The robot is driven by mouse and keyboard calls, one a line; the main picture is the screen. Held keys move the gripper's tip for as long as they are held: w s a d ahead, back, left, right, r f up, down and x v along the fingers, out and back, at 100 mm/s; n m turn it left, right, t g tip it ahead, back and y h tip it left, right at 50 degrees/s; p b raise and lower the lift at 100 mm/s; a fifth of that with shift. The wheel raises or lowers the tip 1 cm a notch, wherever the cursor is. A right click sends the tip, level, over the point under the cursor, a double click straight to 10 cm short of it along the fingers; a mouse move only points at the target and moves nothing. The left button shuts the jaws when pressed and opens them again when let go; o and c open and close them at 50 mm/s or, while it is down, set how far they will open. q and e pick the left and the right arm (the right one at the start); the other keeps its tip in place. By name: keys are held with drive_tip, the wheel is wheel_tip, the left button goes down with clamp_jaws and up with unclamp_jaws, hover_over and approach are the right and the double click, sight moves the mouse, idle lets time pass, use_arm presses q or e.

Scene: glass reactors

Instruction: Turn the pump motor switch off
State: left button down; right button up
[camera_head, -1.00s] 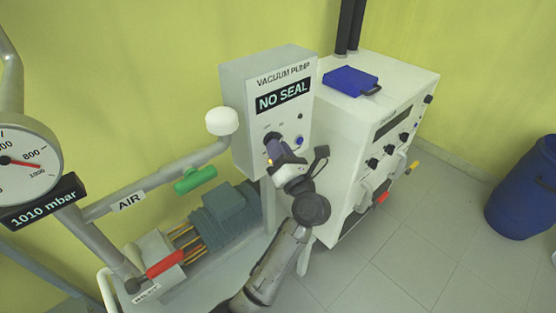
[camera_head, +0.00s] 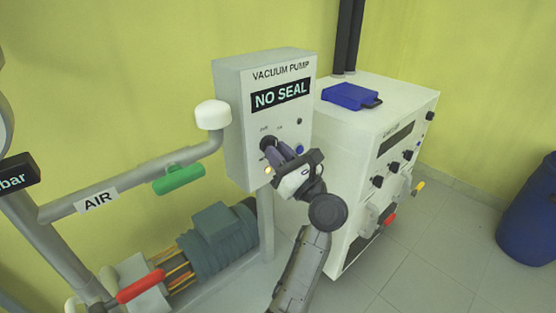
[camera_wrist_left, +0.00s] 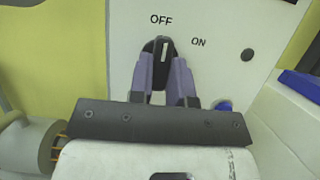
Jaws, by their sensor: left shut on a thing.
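The vacuum pump box (camera_head: 235,125) stands in the middle of the head view, with a lit display (camera_head: 281,94) reading "NO SEAL". The black pump motor switch knob (camera_wrist_left: 158,46) is on its front face, under the OFF and ON labels. Its white pointer line stands nearly upright, towards OFF. My left gripper (camera_wrist_left: 163,68) is shut on the knob, one purple finger on each side, and covers its lower part. In the head view my left gripper (camera_head: 274,151) reaches the panel from below right. My right gripper is not in view.
A blue button (camera_head: 300,149) and a yellow lamp (camera_head: 268,170) sit close to the gripper. A white cabinet (camera_head: 350,125) with knobs stands right of the box. A pipe with a green handle (camera_head: 179,179) and the pump motor (camera_head: 218,240) are to the left.

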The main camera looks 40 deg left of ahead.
use_arm(q)
drive_tip(key=shift+r, duration=0.1)
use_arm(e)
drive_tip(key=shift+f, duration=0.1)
use_arm(q)
drive_tip(key=c, duration=1.1)
unclamp_jaws()
drive_tip(key=shift+a, duration=0.1)
drive_tip(key=shift+o, duration=0.2)
